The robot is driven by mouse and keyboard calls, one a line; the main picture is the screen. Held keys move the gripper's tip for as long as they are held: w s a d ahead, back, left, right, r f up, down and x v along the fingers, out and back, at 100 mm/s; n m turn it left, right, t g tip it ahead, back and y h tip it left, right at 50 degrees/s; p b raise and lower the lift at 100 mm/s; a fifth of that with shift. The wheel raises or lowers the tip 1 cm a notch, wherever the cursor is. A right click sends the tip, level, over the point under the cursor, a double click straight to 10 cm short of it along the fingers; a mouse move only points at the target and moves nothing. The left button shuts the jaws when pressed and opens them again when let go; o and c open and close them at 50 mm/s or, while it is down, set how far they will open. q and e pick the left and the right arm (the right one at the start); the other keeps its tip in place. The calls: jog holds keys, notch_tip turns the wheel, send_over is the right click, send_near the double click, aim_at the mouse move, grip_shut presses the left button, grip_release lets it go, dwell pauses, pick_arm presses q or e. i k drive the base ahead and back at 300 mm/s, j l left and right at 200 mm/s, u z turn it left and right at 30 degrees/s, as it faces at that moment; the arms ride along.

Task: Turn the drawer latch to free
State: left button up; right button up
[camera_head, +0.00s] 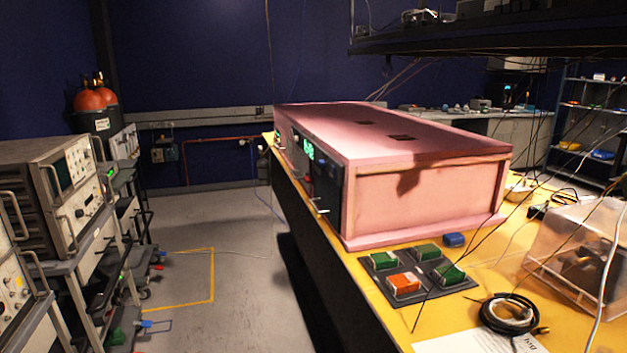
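A large pink foam enclosure (430,190) stands on a yellow-topped bench in the middle of the head view. Its narrow dark front (325,190) faces left and is seen at a steep angle. The front carries a lit green display (308,147) and small pale handles or levers, one near the lower right (319,206) and one farther back (280,148). I cannot tell which of these is the drawer latch or how it is turned. Neither of my grippers shows in this view.
The yellow bench top (375,322) holds a dark tray (440,286) with green and orange blocks, a coiled black cable (510,313) and a clear box (585,250). Instrument carts (65,190) stand at left. The grey floor (185,235) between carts and bench is open.

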aim_at(308, 179)
jog(key=i+j+z, duration=0.15)
jog(key=z, duration=0.2)
jog(key=i+j+z, duration=0.55)
jog(key=z, duration=0.15)
